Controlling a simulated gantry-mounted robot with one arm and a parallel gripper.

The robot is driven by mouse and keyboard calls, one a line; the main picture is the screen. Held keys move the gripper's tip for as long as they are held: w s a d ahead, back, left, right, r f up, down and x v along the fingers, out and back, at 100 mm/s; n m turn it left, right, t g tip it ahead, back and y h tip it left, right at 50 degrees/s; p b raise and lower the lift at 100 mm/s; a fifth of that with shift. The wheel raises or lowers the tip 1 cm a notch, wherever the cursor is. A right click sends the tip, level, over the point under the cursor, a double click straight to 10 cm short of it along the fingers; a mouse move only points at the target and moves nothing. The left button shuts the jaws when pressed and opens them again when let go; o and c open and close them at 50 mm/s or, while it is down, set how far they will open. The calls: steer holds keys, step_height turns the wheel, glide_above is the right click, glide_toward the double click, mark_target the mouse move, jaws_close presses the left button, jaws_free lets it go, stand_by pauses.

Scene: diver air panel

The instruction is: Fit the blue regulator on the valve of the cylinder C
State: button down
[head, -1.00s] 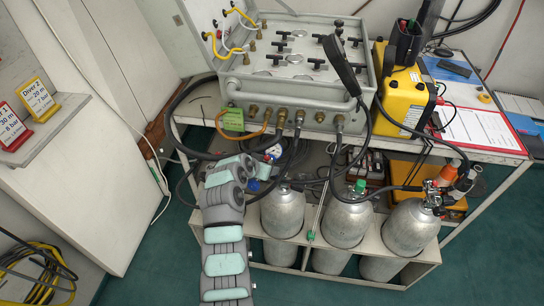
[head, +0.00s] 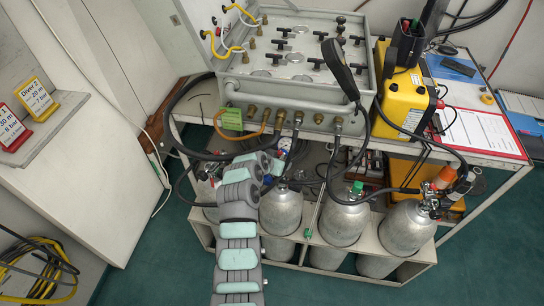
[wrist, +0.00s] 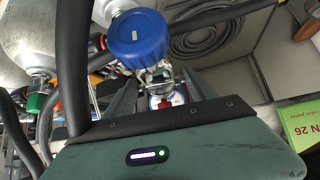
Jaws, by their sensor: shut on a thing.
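My gripper (wrist: 160,95) is shut on the blue regulator, whose round blue knob (wrist: 138,38) fills the upper middle of the wrist view with metal fittings below it. In the head view my arm reaches up to the shelf opening, and a bit of blue (head: 267,180) shows beside its end; the fingers are hidden there. I cannot read which is cylinder C.
Black hoses (head: 336,160) hang from the grey panel (head: 290,92) in front of the shelf, and a thick one (wrist: 72,70) crosses the wrist view. A green label (wrist: 300,125) shows at its right. The yellow case (head: 405,105) stands on the bench.

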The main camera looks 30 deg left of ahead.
steer(key=d+p, duration=0.2)
steer(key=shift+d, duration=0.35)
steer(key=shift+s+d, duration=0.15)
steer(key=shift+d, duration=0.1)
steer(key=shift+f, duration=0.2)
steer(key=shift+f+b, duration=0.4)
steer(key=shift+b, duration=0.1)
steer(key=shift+f+b, duration=1.25)
stand_by(1.8)
steer(key=shift+c, duration=1)
jaws_free()
